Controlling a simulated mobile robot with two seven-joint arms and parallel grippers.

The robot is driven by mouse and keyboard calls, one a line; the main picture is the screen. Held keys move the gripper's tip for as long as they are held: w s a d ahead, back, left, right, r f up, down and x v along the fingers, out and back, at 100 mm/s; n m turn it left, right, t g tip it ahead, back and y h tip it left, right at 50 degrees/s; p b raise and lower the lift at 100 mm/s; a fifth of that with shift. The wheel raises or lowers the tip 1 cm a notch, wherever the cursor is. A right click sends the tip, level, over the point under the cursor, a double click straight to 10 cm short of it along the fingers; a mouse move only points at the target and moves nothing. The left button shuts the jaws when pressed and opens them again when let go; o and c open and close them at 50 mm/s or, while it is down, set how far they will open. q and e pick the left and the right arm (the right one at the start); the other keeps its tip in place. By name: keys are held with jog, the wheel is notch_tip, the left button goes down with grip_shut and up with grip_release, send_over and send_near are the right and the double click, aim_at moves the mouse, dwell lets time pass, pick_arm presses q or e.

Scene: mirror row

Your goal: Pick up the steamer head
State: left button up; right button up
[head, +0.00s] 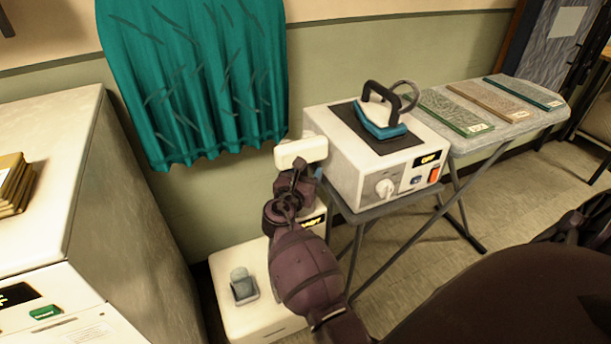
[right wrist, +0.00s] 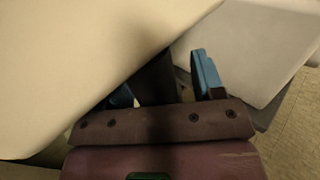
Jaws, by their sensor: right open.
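The steamer head appears to be the cream-white block (head: 301,152) in the head view, in front of the green wall and left of the iron's box. My right gripper (head: 298,172) is just below it, its fingers mostly hidden by my wrist. In the right wrist view my right gripper (right wrist: 163,88) is open, with blue fingertips apart. A dark shape (right wrist: 155,78) shows between the fingers; I cannot tell whether it is the steamer's handle. A large cream surface (right wrist: 80,60) fills the upper left there and partly covers one finger. My left gripper is not in view.
A cream box with a dial (head: 350,165) carries an iron (head: 381,118) on the ironing board (head: 520,125), right of my gripper. A white floor unit (head: 285,325) stands below my arm. A teal curtain (head: 200,80) hangs behind; a white cabinet (head: 60,180) is at left.

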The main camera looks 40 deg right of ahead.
jog(key=shift+a+r, duration=0.1)
jog(key=shift+c, duration=1.6)
grip_shut()
